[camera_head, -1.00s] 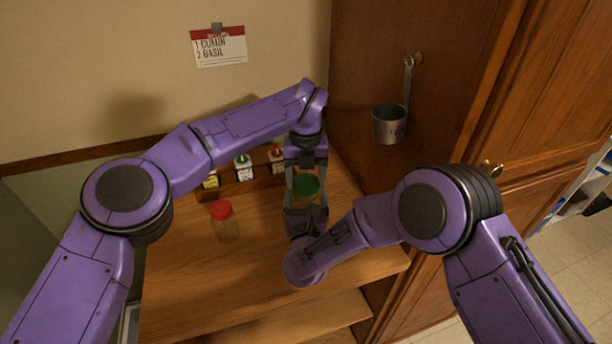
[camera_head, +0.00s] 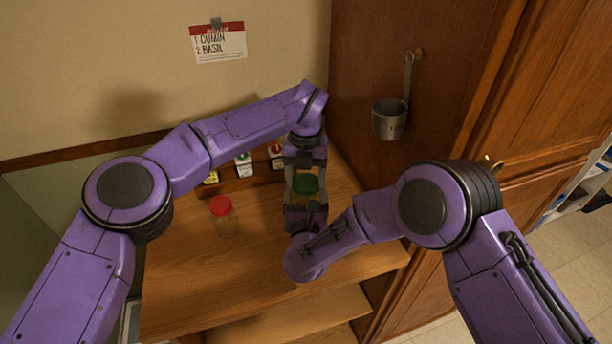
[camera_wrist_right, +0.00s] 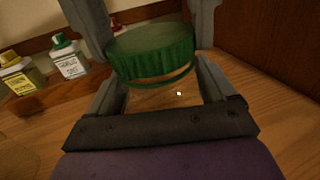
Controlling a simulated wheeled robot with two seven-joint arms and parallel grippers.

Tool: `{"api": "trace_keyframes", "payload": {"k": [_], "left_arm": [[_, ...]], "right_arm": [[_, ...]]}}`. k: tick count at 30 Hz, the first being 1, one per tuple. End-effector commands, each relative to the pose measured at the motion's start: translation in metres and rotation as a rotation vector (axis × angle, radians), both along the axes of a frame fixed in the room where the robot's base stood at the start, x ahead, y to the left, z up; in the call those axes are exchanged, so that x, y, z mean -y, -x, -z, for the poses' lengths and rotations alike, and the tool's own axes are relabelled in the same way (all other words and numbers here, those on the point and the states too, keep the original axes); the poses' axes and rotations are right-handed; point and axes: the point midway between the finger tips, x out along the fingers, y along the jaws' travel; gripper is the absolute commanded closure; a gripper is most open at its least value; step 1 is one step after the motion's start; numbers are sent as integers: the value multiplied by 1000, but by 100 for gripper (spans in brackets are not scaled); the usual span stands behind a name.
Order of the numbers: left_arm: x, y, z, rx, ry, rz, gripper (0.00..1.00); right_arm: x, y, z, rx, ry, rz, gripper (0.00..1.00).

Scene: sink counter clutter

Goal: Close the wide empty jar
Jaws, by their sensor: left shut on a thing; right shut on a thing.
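The wide, clear jar (camera_wrist_right: 165,97) has a ribbed green lid (camera_head: 305,184) at its mouth. In the right wrist view the lid (camera_wrist_right: 152,45) looks tilted, with a strip of clear neck and a thin green rim below it; I cannot tell whether it is seated. My right gripper (camera_head: 305,207) comes from the front, its fingers shut on the jar body. My left gripper (camera_head: 304,168) comes from behind, its fingers at both sides of the lid, shut on it. The jar body is mostly hidden in the head view.
A clear jar with a red lid (camera_head: 221,206) stands on the wooden counter (camera_head: 190,290) to the left. Small spice containers (camera_head: 243,166) stand on a ledge behind. A metal cup (camera_head: 389,119) hangs on the cabinet side at right. The counter's front left is clear.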

Motion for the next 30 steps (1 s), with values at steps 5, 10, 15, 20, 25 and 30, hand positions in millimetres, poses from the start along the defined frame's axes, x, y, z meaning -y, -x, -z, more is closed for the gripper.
{"api": "trace_keyframes", "payload": {"k": [5, 10, 15, 20, 25, 30], "left_arm": [[0, 0, 0, 0, 1, 492, 59], [0, 0, 0, 0, 1, 1033, 59], [0, -1, 1, 0, 0, 1572, 59], [0, -1, 1, 0, 1, 2080, 59], [0, -1, 1, 0, 1, 2584, 59], [1, -1, 1, 1, 0, 2895, 59]], "right_arm": [[0, 1, 3, -6, 2, -2, 100], [0, 1, 3, -6, 2, -2, 100], [0, 1, 3, -6, 2, -2, 100], [0, 1, 3, -6, 2, -2, 100], [0, 1, 3, -6, 2, -2, 100], [0, 1, 3, -7, 2, -2, 100]]}}
